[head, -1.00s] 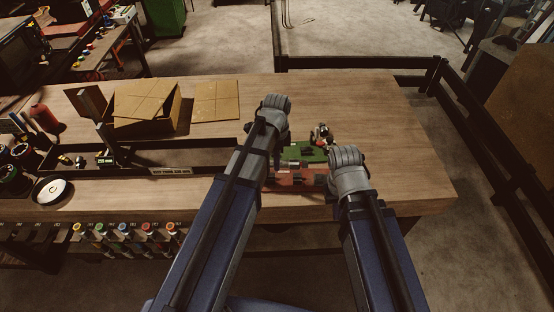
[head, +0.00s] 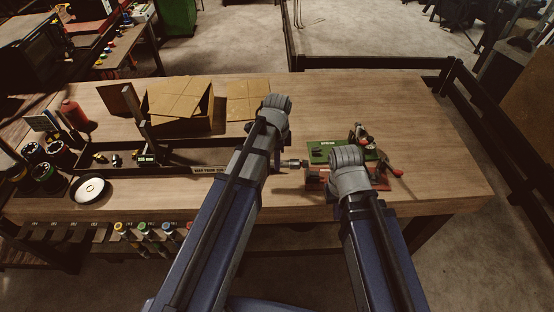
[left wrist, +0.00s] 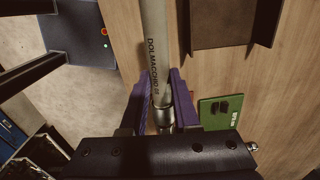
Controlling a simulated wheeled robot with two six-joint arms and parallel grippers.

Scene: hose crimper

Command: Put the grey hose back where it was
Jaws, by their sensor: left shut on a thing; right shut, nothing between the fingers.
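My left gripper (left wrist: 165,88) is shut on the grey hose (left wrist: 155,40), close to the hose's metal end fitting (left wrist: 163,117). Dark printed lettering runs along the hose. In the head view my left gripper (head: 276,140) is mostly hidden behind its own arm. A short metal piece (head: 293,163) shows just right of it, left of the crimper.
A long black measuring tray (head: 185,169) with a 255 mm display (head: 146,159) lies left. An open cardboard box (head: 180,100) stands behind it. The table's right side is clear.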

